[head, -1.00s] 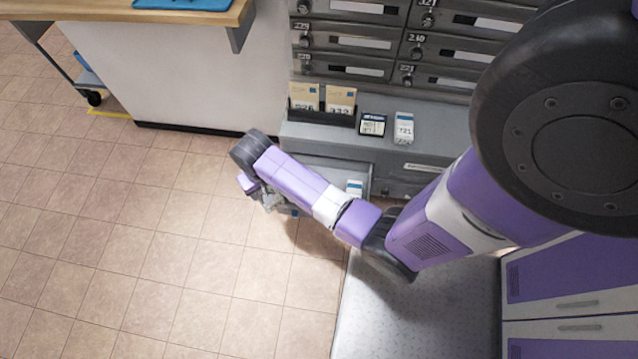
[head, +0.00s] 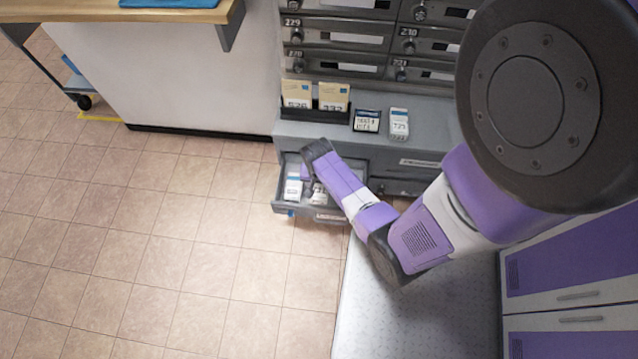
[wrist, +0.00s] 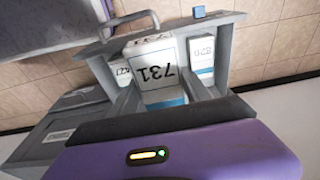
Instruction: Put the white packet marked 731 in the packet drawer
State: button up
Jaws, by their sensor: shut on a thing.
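My gripper (wrist: 163,95) is shut on the white packet marked 731 (wrist: 154,68), which has a blue band near its lower end. The packet is between the two grey fingers in the wrist view. The open grey packet drawer (head: 334,216) is under my gripper in the head view; its wall also shows in the wrist view (wrist: 225,45). Other white packets stand on either side of the held one: one at the left (wrist: 121,69) and one at the right (wrist: 202,56). My wrist hides part of the drawer in the head view. I cannot tell whether the held packet touches the drawer floor.
On the ledge above the drawer stand a black holder (head: 312,114) with tan envelopes, a dark-edged box (head: 366,120) and a white packet (head: 398,124). Locked mailboxes (head: 335,40) rise behind. The tiled floor (head: 150,240) at the left is clear.

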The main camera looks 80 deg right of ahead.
jog(key=d+f+b, duration=0.4)
jog(key=b, duration=0.1)
jog(key=shift+w+d+f, duration=0.1)
jog(key=shift+w+f, duration=0.05)
jog(key=shift+f, duration=0.1)
jog(key=f+b, duration=0.2)
jog(key=f, duration=0.1)
jog(key=d+f+b, duration=0.1)
jog(key=f+b, duration=0.2)
jog(key=shift+d, duration=0.1)
jog(key=shift+w+d+f+b, duration=0.1)
jog(key=shift+d+f+b, duration=0.05)
jog(key=shift+f+b, duration=0.45)
jog(key=shift+d+f+b, duration=0.15)
jog(key=shift+f+b, duration=0.4)
jog(key=shift+b, duration=0.05)
jog(key=o, duration=1.6)
jog(key=shift+c, duration=0.2)
notch_tip(320, 180, up, 8)
jog(key=a+p, duration=0.1)
jog(key=p, duration=0.2)
jog(key=shift+a+f, duration=0.15)
